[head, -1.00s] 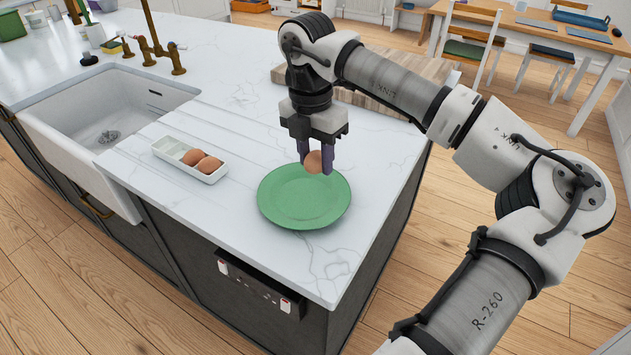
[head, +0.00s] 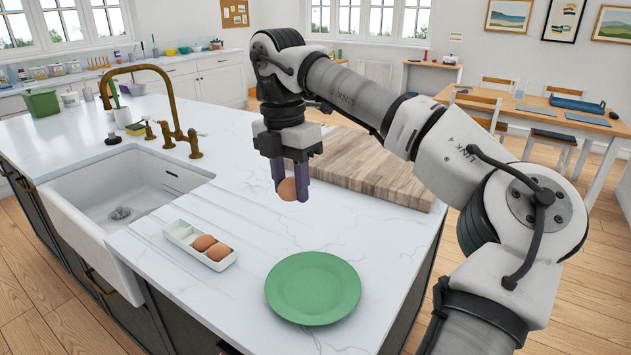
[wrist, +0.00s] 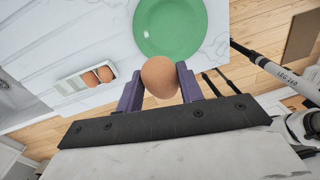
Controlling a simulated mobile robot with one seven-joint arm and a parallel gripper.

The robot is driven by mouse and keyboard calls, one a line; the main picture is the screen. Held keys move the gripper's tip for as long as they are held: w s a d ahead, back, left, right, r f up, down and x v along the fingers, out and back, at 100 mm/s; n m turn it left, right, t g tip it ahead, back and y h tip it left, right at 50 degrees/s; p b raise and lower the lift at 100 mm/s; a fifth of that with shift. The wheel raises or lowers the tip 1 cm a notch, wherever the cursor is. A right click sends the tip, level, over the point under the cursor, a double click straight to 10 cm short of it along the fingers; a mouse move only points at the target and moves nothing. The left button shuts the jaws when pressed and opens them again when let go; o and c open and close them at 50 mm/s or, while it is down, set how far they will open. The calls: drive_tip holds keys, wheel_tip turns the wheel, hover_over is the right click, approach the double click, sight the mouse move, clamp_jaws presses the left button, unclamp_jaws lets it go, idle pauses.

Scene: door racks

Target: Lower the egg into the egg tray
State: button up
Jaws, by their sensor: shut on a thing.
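My gripper (head: 290,190) is shut on a brown egg (head: 287,189) and holds it in the air above the white counter, behind the green plate. In the wrist view the egg (wrist: 160,77) sits between the two purple fingers. The white egg tray (head: 179,232) stands on the counter to the left of the gripper, near the sink. Two brown eggs (head: 204,243) (head: 218,252) lie in its near right part; its far left part is empty. The tray also shows in the wrist view (wrist: 68,87), left of the held egg.
A green plate (head: 313,288) lies empty on the counter, right of the tray. A wooden board (head: 370,170) lies behind the gripper. The white sink (head: 75,205) and brass tap (head: 165,95) are at the left. Counter between tray and plate is clear.

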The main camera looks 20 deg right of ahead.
drive_tip(key=w+a+f+p, duration=0.4)
drive_tip(key=w+a+f, duration=0.2)
drive_tip(key=w+a, duration=0.6)
drive_tip(key=w+a+f+p, duration=0.4)
drive_tip(key=w+a+f, duration=0.2)
drive_tip(key=w+a, duration=0.5)
drive_tip(key=shift+w+a+f+p, duration=0.3)
drive_tip(key=shift+w+a+f, duration=0.05)
drive_tip(key=shift+w+a, duration=0.1)
drive_tip(key=shift+f, duration=0.1)
drive_tip(key=shift+f+b, duration=0.5)
drive_tip(key=shift+f, duration=0.55)
drive_tip(key=shift+f+b, duration=0.5)
drive_tip(key=shift+f, duration=0.85)
idle(0.8)
drive_tip(key=o, duration=0.7)
